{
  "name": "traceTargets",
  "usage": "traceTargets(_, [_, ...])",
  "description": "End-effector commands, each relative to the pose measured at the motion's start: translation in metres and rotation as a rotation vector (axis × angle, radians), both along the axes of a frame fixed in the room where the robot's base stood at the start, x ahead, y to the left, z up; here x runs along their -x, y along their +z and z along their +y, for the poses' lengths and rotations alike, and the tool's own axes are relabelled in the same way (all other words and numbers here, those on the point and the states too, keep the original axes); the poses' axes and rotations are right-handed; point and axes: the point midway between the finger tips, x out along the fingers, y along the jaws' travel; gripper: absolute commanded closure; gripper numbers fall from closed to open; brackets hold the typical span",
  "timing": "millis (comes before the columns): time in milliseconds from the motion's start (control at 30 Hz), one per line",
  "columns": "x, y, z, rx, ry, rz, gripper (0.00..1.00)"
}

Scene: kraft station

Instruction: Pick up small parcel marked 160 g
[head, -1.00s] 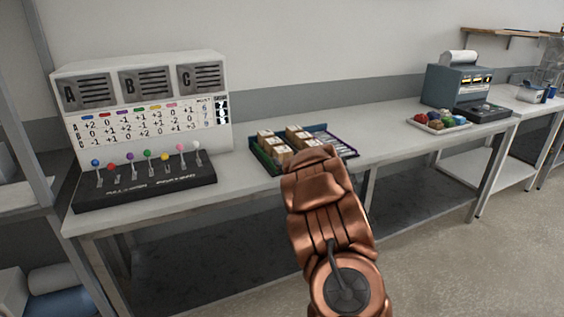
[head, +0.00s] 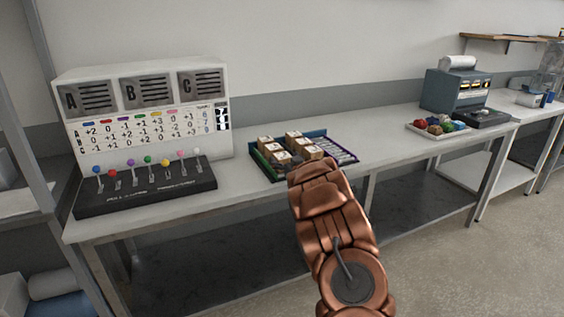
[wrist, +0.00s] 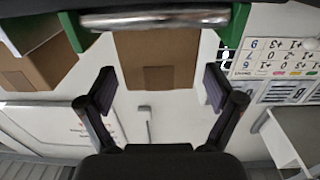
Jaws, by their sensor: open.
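Several small cardboard parcels (head: 293,137) with pale labels stand in the left part of a dark tray (head: 267,177) on the long bench in the head view. Their labels are too small to read, so I cannot tell which is marked 160 g. My copper arm reaches toward the tray's front and hides my gripper there. In the wrist view my gripper (wrist: 160,82) is open and empty. A brown parcel (wrist: 155,52) shows at the top, roughly centred between the fingers, with no visible contact. Another parcel (wrist: 40,66) is at the upper left, beside a green edge.
A panel marked A, B, C (head: 143,105) with coloured levers stands left on the bench (head: 380,152). A tray of coloured items (head: 438,125) and a grey machine (head: 455,88) stand right. The bench between is clear. A rack is at the far left.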

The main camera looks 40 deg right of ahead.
Motion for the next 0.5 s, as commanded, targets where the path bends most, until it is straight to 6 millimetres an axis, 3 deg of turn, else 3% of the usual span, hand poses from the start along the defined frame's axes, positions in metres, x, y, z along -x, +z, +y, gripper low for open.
traceTargets(233, [-0.019,0.002,-0.008,0.001,0.0,-0.001,0.08])
traceTargets(500, [-0.021,0.001,-0.009,0.001,-0.001,-0.001,0.08])
